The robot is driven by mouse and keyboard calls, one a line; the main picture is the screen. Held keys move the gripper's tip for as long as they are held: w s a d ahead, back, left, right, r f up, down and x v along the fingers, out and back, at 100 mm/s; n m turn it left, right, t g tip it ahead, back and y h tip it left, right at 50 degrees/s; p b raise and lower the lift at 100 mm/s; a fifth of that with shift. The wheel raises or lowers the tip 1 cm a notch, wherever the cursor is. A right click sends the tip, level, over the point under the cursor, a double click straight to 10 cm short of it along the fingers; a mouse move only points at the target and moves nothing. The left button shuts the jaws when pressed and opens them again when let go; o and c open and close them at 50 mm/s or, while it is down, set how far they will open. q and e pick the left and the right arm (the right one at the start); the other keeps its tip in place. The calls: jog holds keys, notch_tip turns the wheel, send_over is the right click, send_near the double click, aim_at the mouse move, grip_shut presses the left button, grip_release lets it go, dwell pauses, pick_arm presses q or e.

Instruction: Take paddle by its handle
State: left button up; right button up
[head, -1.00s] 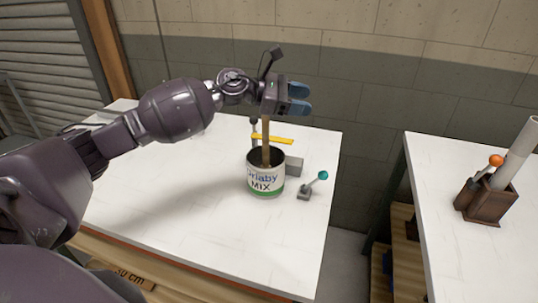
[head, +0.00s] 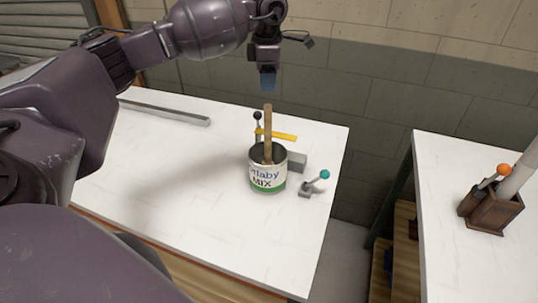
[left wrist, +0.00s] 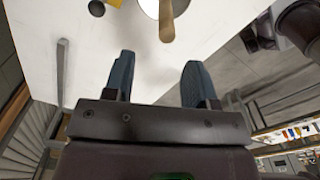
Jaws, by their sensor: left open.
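The paddle's wooden handle (head: 268,132) stands nearly upright out of a white can (head: 266,177) with a green band and the word MIX; its lower part is hidden in the can. My left gripper (head: 267,80) hangs fingers down above and behind the handle's top, apart from it. In the left wrist view the gripper (left wrist: 156,82) is open and empty, with its two blue fingers spread. The handle (left wrist: 166,22) shows beyond the fingertips at the top of that view, in front of the can (left wrist: 152,8). My right gripper is not in view.
A grey block with a yellow lever (head: 280,135) stands behind the can. A small teal-knobbed lever (head: 318,181) is right of it. A grey bar (head: 165,110) lies at the table's back left. A second table (head: 460,262) holds a wooden box (head: 490,212).

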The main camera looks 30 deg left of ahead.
aim_at(268, 105)
pick_arm(q)
notch_tip(268, 105, down, 4)
jog(key=shift+r, duration=0.1)
jog(key=shift+d+f, duration=0.1)
jog(key=shift+f, duration=0.45)
jog(key=shift+s+d+f+p, duration=0.1)
jog(key=shift+s+f+p, duration=0.15)
jog(key=shift+f, duration=0.35)
notch_tip(268, 105, down, 4)
jog(key=shift+s+d+r+p, duration=0.1)
jog(key=shift+p, duration=0.2)
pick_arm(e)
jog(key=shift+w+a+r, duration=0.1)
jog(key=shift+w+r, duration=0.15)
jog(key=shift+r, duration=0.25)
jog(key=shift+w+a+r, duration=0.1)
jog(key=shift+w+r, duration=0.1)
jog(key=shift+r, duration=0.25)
pick_arm(q)
jog(key=c, duration=0.8)
grip_shut()
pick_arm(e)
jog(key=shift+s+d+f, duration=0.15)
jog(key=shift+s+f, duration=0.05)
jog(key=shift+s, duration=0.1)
